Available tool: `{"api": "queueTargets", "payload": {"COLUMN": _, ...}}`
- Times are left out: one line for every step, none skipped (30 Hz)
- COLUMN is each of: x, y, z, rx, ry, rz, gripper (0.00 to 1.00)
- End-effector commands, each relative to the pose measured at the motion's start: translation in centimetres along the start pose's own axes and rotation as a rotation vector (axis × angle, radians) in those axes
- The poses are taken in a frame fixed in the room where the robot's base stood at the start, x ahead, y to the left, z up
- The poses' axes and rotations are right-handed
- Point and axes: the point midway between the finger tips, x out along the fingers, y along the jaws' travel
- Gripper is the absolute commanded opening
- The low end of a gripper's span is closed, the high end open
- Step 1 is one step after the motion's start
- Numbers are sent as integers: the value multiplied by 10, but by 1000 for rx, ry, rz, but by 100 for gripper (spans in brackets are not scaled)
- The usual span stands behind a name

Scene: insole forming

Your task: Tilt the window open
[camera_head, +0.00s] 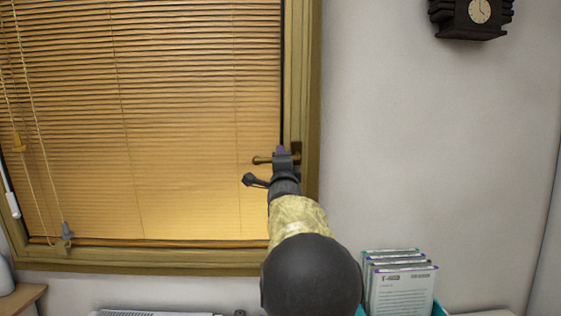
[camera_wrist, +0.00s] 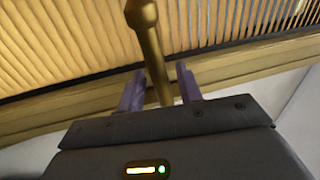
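The window (camera_head: 303,80) has a brass-coloured frame and a lowered slatted blind. Its brass handle (camera_head: 262,160) sticks out to the left, roughly level, from the right side of the frame. My gripper (camera_head: 282,150) is at the handle, its dark body hiding part of it. In the wrist view the handle (camera_wrist: 152,50) runs between the two purple fingers of my gripper (camera_wrist: 159,80). The fingers stand on either side of it, with a narrow gap showing on each side. The handle's mount on the frame is mostly hidden.
Blind cords (camera_head: 40,150) hang at the left. A dark wall clock (camera_head: 471,15) hangs at upper right. A stack of packages (camera_head: 402,290) stands in a teal holder below right. The wall right of the window is otherwise bare.

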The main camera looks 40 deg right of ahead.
Motion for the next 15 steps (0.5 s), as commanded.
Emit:
{"api": "queueTargets", "payload": {"x": 0, "y": -1, "z": 1, "rx": 0, "ry": -1, "rz": -1, "gripper": 35}}
{"api": "queueTargets", "payload": {"x": 0, "y": -1, "z": 1, "rx": 0, "ry": -1, "rz": -1, "gripper": 35}}
{"api": "queueTargets", "payload": {"x": 0, "y": -1, "z": 1, "rx": 0, "ry": -1, "rz": -2, "gripper": 35}}
{"api": "queueTargets", "payload": {"x": 0, "y": -1, "z": 1, "rx": 0, "ry": -1, "rz": -2, "gripper": 35}}
{"api": "queueTargets", "payload": {"x": -1, "y": -1, "z": 1, "rx": 0, "ry": -1, "rz": -2, "gripper": 35}}
{"api": "queueTargets", "payload": {"x": -3, "y": -1, "z": 1, "rx": 0, "ry": -2, "rz": -2, "gripper": 35}}
{"api": "queueTargets", "payload": {"x": -4, "y": -1, "z": 1, "rx": 0, "ry": -2, "rz": -3, "gripper": 35}}
{"api": "queueTargets", "payload": {"x": -6, "y": -1, "z": 1, "rx": 0, "ry": -2, "rz": -3, "gripper": 35}}
{"api": "queueTargets", "payload": {"x": -10, "y": 0, "z": 1, "rx": 0, "ry": -2, "rz": -2, "gripper": 35}}
{"api": "queueTargets", "payload": {"x": -13, "y": 0, "z": 1, "rx": 0, "ry": -2, "rz": -2, "gripper": 35}}
{"api": "queueTargets", "payload": {"x": -17, "y": 0, "z": 1, "rx": 0, "ry": -1, "rz": -4, "gripper": 35}}
{"api": "queueTargets", "payload": {"x": -23, "y": 0, "z": 1, "rx": 0, "ry": -1, "rz": -3, "gripper": 35}}
{"api": "queueTargets", "payload": {"x": -28, "y": 1, "z": 1, "rx": 0, "ry": -1, "rz": -3, "gripper": 35}}
{"api": "queueTargets", "payload": {"x": -33, "y": 1, "z": 1, "rx": 0, "ry": -1, "rz": -3, "gripper": 35}}
{"api": "queueTargets", "payload": {"x": -41, "y": 1, "z": 1, "rx": -1, "ry": -1, "rz": -3, "gripper": 35}}
